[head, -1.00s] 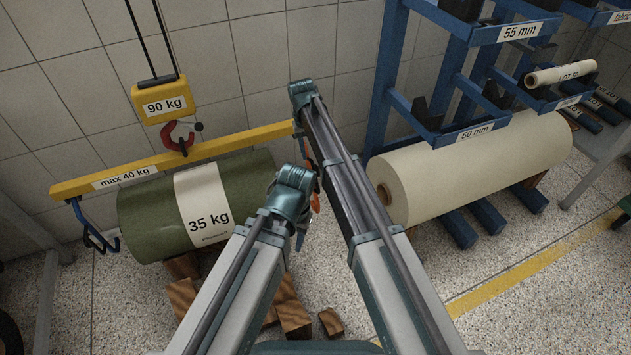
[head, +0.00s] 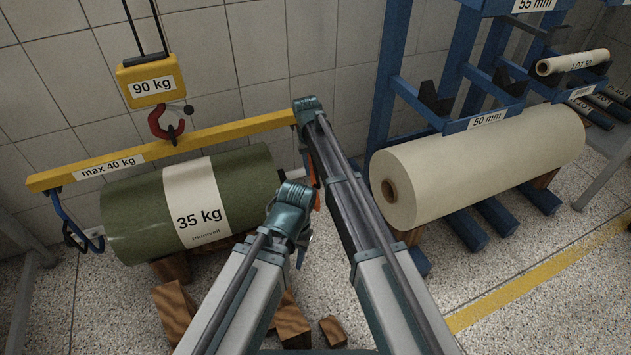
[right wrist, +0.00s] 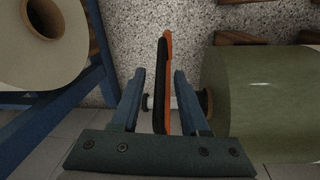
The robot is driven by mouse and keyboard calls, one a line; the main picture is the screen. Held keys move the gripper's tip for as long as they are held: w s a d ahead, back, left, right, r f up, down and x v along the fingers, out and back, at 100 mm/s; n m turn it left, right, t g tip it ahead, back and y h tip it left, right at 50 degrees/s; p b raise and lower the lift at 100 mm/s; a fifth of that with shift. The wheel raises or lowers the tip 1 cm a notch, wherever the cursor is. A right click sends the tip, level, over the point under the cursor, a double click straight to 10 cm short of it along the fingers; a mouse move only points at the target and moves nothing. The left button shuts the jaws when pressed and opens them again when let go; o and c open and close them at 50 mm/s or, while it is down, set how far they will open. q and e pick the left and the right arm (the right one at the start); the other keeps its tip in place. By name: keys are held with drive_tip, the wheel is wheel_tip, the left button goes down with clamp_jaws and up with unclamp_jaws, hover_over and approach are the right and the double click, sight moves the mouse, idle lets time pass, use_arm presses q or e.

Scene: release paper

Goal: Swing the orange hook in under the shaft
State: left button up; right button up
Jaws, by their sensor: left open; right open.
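The orange hook (right wrist: 167,48), with a black inner side, stands between the open fingers of my right gripper (right wrist: 160,95) in the right wrist view. The shaft (right wrist: 147,103) shows as a small end left of the hook and a pale piece right of it, leading to the green roll (right wrist: 235,95). I cannot tell whether the hook is under the shaft. In the head view the green roll (head: 130,215) lies below the yellow beam (head: 215,133); a blue hook (head: 75,228) hangs at its left end. My left gripper (head: 302,245) is open, below the right arm, partly hidden.
A hoist block marked 90 kg (head: 150,80) carries the beam by a red hook (head: 165,125). Wooden blocks (head: 175,312) lie under and before the roll. A blue rack (head: 400,80) and a cream roll (head: 480,165) stand at right. Floor at front right is clear.

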wheel_tip(320, 180, down, 3)
drive_tip(key=shift+d+r+b, duration=0.15)
drive_tip(key=shift+r+b, duration=0.05)
drive_tip(key=shift+b, duration=0.6)
use_arm(q)
wheel_tip(320, 180, down, 3)
drive_tip(key=shift+r, duration=0.15)
drive_tip(key=shift+r, duration=0.1)
use_arm(e)
clamp_jaws()
idle(0.4)
